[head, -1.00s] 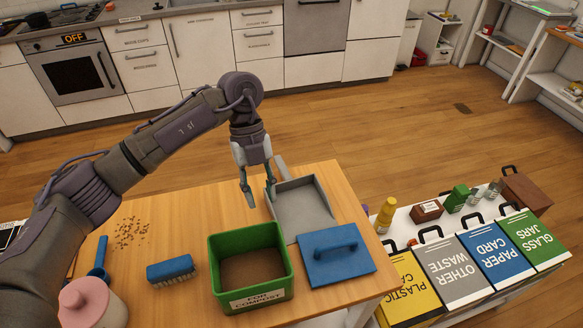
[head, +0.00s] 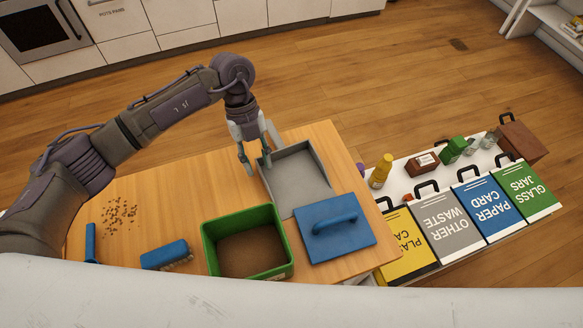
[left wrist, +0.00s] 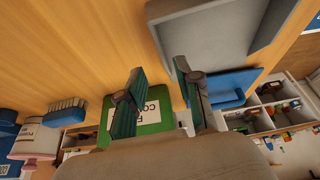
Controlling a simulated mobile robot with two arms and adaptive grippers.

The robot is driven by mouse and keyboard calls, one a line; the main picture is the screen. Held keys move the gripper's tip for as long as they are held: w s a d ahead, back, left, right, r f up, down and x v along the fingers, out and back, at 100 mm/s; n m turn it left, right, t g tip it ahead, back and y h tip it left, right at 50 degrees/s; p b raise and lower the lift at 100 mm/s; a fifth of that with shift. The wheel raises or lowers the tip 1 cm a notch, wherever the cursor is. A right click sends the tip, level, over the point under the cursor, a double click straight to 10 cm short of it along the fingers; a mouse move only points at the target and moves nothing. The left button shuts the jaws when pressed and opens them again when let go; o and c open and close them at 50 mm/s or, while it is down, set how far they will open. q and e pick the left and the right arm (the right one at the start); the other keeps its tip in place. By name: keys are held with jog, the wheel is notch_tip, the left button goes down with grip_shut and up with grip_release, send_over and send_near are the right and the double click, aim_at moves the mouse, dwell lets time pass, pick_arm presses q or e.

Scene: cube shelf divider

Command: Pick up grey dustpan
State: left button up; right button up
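The grey dustpan (head: 298,180) lies on the wooden table near its far right side, behind the blue lid. A grey part, likely its handle, stands up at its far left corner, partly hidden behind my gripper. My left gripper (head: 255,162) is open and empty at the dustpan's left wall, fingers pointing down. In the left wrist view the dustpan (left wrist: 225,32) is at the top right. There the right finger of my left gripper (left wrist: 162,98) overlaps the dustpan's corner; I cannot tell whether they touch. My right gripper is not in view.
A green compost bin (head: 247,243), a blue lid (head: 335,240) and a blue brush (head: 165,254) stand in front of the dustpan. Crumbs (head: 119,213) lie on the left. Right of the table, a low white unit holds labelled bins (head: 449,233) and several items.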

aim_at(264, 178)
pick_arm(q)
jog(key=shift+s+d+f, duration=0.1)
jog(key=shift+f, duration=0.2)
jog(key=p+x, duration=0.2)
jog(key=x, duration=0.1)
jog(key=shift+d+f, duration=0.15)
jog(key=shift+f, duration=0.1)
jog(key=shift+s+d+f, duration=0.1)
jog(key=shift+f, duration=0.45)
pick_arm(e)
jog(key=shift+w+a+r, duration=0.1)
jog(key=shift+a+r, duration=0.1)
jog(key=shift+r, duration=0.45)
jog(key=shift+a+r, duration=0.15)
jog(key=shift+r, duration=0.45)
pick_arm(q)
grip_shut()
pick_arm(e)
jog(key=shift+d, duration=0.15)
